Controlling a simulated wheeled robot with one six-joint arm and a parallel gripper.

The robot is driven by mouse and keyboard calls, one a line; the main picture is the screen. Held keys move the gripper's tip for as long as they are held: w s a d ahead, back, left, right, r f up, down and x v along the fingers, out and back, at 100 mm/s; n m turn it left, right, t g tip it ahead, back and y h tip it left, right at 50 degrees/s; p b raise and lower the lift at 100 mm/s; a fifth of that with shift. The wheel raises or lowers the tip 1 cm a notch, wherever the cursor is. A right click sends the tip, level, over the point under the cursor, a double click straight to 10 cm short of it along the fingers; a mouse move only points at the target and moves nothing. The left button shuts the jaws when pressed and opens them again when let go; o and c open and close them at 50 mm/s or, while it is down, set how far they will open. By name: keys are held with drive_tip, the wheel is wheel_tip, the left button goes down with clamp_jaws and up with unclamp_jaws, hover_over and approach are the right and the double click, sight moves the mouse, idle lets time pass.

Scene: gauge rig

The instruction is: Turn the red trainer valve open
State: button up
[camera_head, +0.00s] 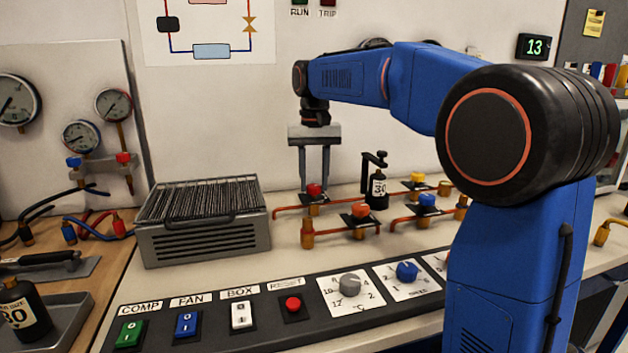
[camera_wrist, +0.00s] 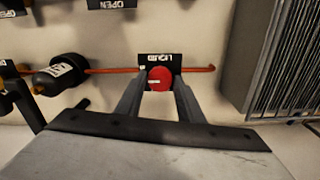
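The red trainer valve is a round red knob (camera_head: 314,190) on a brass stem over a copper pipe, at the centre of the head view. In the wrist view the red knob (camera_wrist: 160,79) sits in front of a black plate (camera_wrist: 160,60) lettered LIQUID. My gripper (camera_head: 314,186) points straight down over this valve. Its two grey fingers are apart, one on each side of the knob; the wrist view shows the gripper (camera_wrist: 160,82) likewise. No clear contact shows.
An orange valve knob (camera_head: 360,210) stands close in front on the right. A grey finned box (camera_head: 205,240) is to the left. A control panel with switches (camera_head: 240,316) runs along the front.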

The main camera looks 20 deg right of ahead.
drive_tip(key=c, duration=0.5)
drive_tip(key=shift+n, duration=0.3)
drive_tip(key=n, duration=0.3)
drive_tip(key=shift+n, duration=0.4)
drive_tip(key=n, duration=0.3)
drive_tip(key=shift+n, duration=0.4)
drive_tip(key=n, duration=0.5)
drive_tip(key=shift+n, duration=2.3)
